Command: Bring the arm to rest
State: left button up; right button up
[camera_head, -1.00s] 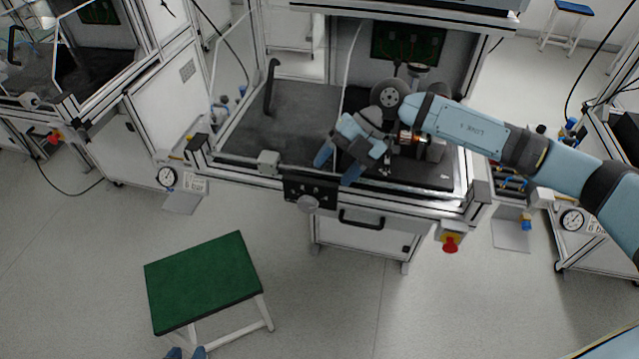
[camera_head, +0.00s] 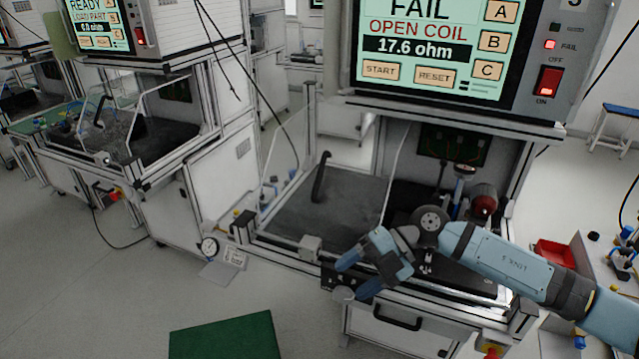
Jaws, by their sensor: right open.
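My right arm (camera_head: 510,262) comes in from the right, low across the front of the test station. My right gripper (camera_head: 356,277) is open, its two blue fingers pointing left and towards the front edge of the bench. I see nothing between the fingers. My left gripper is out of view. Behind the right arm are a grey round wheel-like part (camera_head: 431,221) and a dark red cylindrical part (camera_head: 484,203). The arm hides part of the fixture there.
The station screen (camera_head: 430,45) reads FAIL, OPEN COIL, 17.6 ohm. A green stool (camera_head: 225,338) is at the bottom. A red bin (camera_head: 554,254) lies right. Floor at lower left is clear.

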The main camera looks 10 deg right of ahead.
jog(key=s+a+r+m+t+y+p, duration=0.3)
jog(key=a+m+t+y, duration=0.2)
jog(key=a+y, duration=0.15)
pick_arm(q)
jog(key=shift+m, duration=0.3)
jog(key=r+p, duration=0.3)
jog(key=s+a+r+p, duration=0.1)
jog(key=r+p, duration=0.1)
pick_arm(e)
jog(key=s+d+f+m+t+h, duration=0.4)
jog(key=s+d+f+m+h, duration=0.2)
jog(key=f+m, duration=0.4)
jog(key=s+d+f+m+t+h, duration=0.4)
jog(key=s+d+f+m+h, duration=0.2)
jog(key=s+f+m+h, duration=0.3)
jog(key=f+m, duration=0.1)
jog(key=m, duration=0.3)
jog(key=shift+s+d+m, duration=0.3)
jog(key=shift+s+d, duration=0.05)
jog(key=shift+s, duration=0.05)
